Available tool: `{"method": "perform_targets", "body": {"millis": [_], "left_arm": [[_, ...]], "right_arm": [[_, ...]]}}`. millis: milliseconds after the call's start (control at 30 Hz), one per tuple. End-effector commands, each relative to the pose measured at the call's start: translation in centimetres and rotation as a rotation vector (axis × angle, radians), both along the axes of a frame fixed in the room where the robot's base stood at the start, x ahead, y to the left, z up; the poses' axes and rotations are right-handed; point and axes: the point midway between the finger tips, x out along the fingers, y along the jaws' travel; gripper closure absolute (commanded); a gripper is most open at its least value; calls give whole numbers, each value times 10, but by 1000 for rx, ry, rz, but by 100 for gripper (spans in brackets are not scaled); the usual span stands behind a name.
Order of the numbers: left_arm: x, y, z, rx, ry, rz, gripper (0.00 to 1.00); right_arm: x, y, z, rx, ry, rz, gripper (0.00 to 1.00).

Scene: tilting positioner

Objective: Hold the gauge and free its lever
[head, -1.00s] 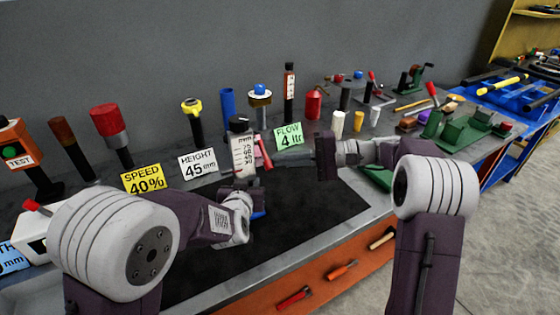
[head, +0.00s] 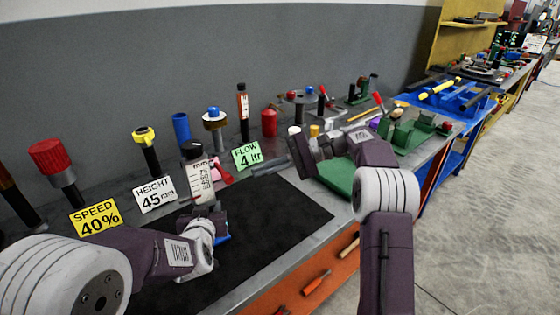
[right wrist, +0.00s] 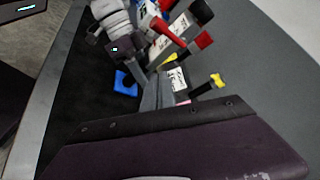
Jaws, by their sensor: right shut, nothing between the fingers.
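The gauge (head: 202,182) is a pale upright block with a printed scale and a dark top, behind my left gripper in the head view. A pink-red lever (head: 222,171) sticks out on its right side. My left gripper (head: 205,212) is at the gauge's lower front; its fingers are too hidden to tell whether they grip it. My right gripper (head: 268,170) is shut and empty, its fingertips pointing left, a little right of the lever.
A blue piece (right wrist: 125,82) lies on the black mat (head: 275,222), close to my left gripper. Sign cards such as the green FLOW card (head: 246,156) and several upright tools stand behind. A green fixture (head: 410,132) is at right. The mat's front part is clear.

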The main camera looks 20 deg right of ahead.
Motion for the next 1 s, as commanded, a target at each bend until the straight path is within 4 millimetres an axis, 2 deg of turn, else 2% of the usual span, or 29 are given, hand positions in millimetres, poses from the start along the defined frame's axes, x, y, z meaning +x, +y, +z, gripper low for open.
{"method": "perform_targets", "body": {"millis": [100,300,467,800,833,900,1000], "left_arm": [[0,0,0,0,0,0,100],[0,0,0,0,0,-1,100],[0,0,0,0,0,-1,100],[0,0,0,0,0,0,100],[0,0,1,-1,-4,0,60],[0,0,1,-1,-3,-1,41],[0,0,1,-1,-2,-1,41]], "right_arm": [[0,-26,9,-1,-1,-4,100],[-1,-52,21,-1,0,-1,100],[-2,-59,24,-1,1,0,100],[-2,-59,24,0,1,1,100],[-2,-59,24,0,1,1,100],[-2,-59,24,-1,1,0,100],[-2,-59,24,-1,1,0,100]]}}
